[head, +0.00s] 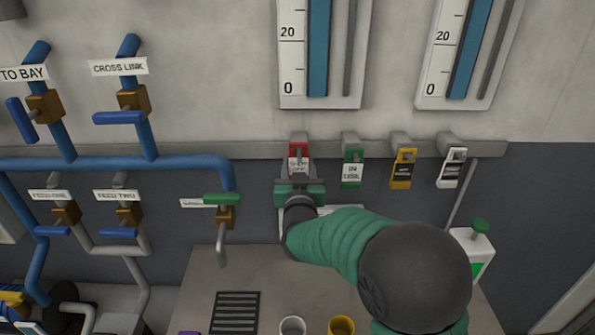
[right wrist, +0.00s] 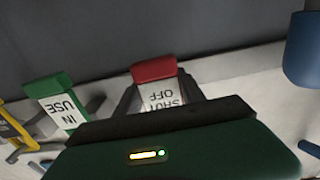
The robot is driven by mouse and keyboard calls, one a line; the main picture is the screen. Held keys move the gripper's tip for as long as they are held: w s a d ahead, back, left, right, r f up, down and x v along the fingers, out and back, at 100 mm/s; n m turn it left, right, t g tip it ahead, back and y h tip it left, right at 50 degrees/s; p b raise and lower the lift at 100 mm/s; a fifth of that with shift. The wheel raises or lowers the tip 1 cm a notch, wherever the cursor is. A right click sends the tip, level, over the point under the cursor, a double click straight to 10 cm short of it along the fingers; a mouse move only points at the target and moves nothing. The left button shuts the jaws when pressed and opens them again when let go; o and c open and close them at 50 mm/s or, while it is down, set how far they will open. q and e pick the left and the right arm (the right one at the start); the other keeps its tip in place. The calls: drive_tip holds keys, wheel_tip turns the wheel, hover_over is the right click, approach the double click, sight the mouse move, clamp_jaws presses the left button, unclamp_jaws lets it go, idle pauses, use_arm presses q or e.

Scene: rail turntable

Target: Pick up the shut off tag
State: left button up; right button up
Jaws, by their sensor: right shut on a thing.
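The shut off tag (head: 298,158) has a red top and a white face, and hangs at the left end of a row of tags on a grey wall rail. In the right wrist view the tag (right wrist: 157,82) reads "SHUT OFF" upside down. My right gripper (head: 299,178) is shut on the shut off tag, with a finger on each side of it. The gripper body hides the tag's lower part in the right wrist view. The tag is still at its peg on the rail. My left gripper is not in view.
A green "IN USE" tag (head: 352,168), a yellow tag (head: 403,168) and a white and black tag (head: 452,167) hang to the right. Blue pipes (head: 110,163) with valves run at left. A bench (head: 205,290) below holds two cups and a grille.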

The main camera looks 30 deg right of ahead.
drive_tip(key=b+v, duration=0.5)
drive_tip(key=v, duration=1.2)
drive_tip(key=shift+s+d+r, duration=0.1)
drive_tip(key=shift+s+d, duration=0.05)
drive_tip(key=shift+d, duration=0.05)
drive_tip(key=shift+a+r, duration=0.1)
drive_tip(key=shift+r, duration=0.25)
drive_tip(key=shift+f, duration=0.1)
